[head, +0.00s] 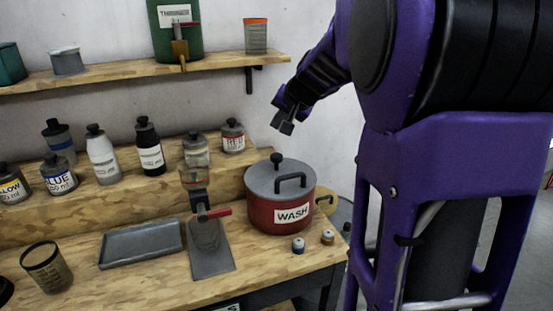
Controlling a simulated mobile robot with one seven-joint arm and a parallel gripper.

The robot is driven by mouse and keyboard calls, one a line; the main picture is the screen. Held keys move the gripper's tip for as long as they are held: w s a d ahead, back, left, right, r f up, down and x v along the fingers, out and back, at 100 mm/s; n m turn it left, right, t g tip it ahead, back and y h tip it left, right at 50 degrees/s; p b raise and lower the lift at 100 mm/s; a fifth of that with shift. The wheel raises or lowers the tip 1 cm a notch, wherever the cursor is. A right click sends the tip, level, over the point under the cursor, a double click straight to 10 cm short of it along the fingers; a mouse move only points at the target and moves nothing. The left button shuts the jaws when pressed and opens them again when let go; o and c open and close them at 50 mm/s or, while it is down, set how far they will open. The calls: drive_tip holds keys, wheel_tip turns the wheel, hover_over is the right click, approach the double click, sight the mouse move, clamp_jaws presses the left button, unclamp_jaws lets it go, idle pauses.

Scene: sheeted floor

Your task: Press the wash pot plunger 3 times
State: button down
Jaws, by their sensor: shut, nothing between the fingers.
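The wash pot (268,213) is a red pot with a grey lid and a white WASH label, standing at the right end of the wooden bench. Its plunger (277,162) is a dark knob on a short stem rising from the lid, left of a black arched handle (291,181). My gripper (284,126) is shut and empty. It hangs in the air above the pot and appears slightly right of the plunger, apart from it. How far it is from the plunger in depth is hard to tell.
Several bottles stand on the raised step behind, including a red-labelled one (232,137) near the pot. A dispenser stand (208,245) is left of the pot, beside a grey tray (142,243). Two small caps (298,245) sit in front. A shelf (120,74) runs above.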

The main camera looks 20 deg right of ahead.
sight(276, 155)
wheel_tip(276, 155, down, 6)
drive_tip(key=b, duration=0.4)
drive_tip(key=shift+f, duration=0.1)
idle(1.7)
drive_tip(key=shift+f+b, duration=0.4)
drive_tip(key=shift+b, duration=0.35)
drive_tip(key=shift+f+b, duration=1.15)
drive_tip(key=shift+f, duration=0.1)
idle(0.7)
drive_tip(key=shift+r, duration=0.15)
drive_tip(key=shift+r+p, duration=1.1)
drive_tip(key=shift+r, duration=0.45)
drive_tip(key=shift+r, duration=0.1)
drive_tip(key=shift+r+p, duration=1.85)
drive_tip(key=shift+r, duration=0.55)
